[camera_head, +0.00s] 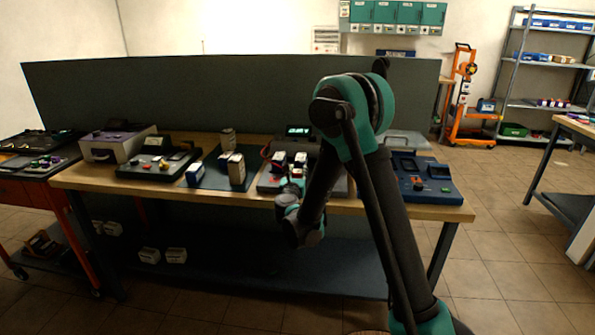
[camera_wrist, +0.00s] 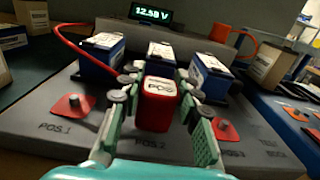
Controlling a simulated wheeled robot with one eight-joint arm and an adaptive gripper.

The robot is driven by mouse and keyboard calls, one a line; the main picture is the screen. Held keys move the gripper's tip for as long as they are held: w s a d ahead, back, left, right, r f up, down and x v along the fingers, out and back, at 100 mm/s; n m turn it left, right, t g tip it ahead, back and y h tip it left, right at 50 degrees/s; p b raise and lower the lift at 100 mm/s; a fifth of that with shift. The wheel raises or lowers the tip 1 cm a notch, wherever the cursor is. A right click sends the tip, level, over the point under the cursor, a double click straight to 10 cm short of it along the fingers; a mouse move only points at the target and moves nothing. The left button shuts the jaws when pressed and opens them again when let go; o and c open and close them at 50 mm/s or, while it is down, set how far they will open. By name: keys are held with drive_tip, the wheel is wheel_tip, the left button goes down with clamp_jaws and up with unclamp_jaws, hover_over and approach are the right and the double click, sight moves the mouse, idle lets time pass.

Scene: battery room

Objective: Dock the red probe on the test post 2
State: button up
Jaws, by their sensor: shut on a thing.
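My gripper (camera_wrist: 157,84) is shut on the red probe (camera_wrist: 154,112), a red block with a white label, in the wrist view. The probe is upright between the fingers, over the front middle of the grey test station (camera_wrist: 40,125). The label POS.2 (camera_wrist: 150,145) shows just in front of it. Test post 2 itself is hidden behind the probe, so I cannot tell whether they touch. Posts on red pads show at POS.1 (camera_wrist: 74,104) and POS.3 (camera_wrist: 224,130). In the head view my arm hides most of the gripper.
Blue-and-white batteries stand behind the posts: left (camera_wrist: 100,58), middle (camera_wrist: 160,58) and right (camera_wrist: 210,77). A red cable (camera_wrist: 62,35) loops at the left. A display (camera_wrist: 151,13) glows behind. A blue device (camera_head: 425,178) sits at the bench's right end.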

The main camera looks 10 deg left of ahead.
drive_tip(key=shift+f, duration=0.1)
drive_tip(key=o, duration=0.9)
drive_tip(key=shift+s, duration=0.1)
drive_tip(key=shift+s+a, duration=0.2)
drive_tip(key=shift+s, duration=5.2)
